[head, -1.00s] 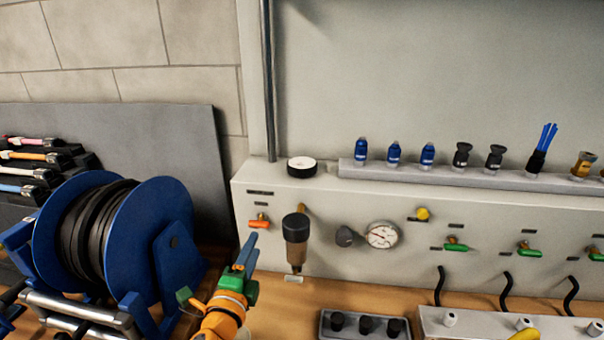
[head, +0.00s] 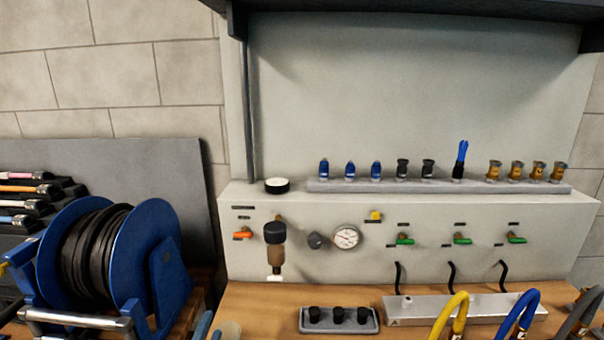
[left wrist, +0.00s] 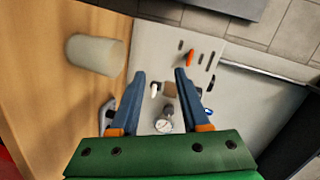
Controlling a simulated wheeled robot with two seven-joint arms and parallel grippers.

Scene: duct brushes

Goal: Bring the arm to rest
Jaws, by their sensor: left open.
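My left gripper (head: 208,328) shows only as dark blue fingertips at the bottom edge of the head view, in front of the panel and right of the hose reel. In the left wrist view, my left gripper (left wrist: 160,74) has its two blue fingers apart with nothing held between them. Its green body fills the bottom of that view. The wall panel with a gauge (left wrist: 164,124) and an orange-handled valve (left wrist: 190,57) lies beyond the fingers. The rest of the left arm is out of the head view. My right gripper is not in view.
A blue hose reel (head: 138,250) stands at the left. A pale cup (head: 228,330) sits beside my left gripper; it also shows in the left wrist view (left wrist: 95,54). A black-knobbed tray (head: 340,320) and yellow hose (head: 450,318) lie farther right. A fittings shelf (head: 440,187) tops the panel.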

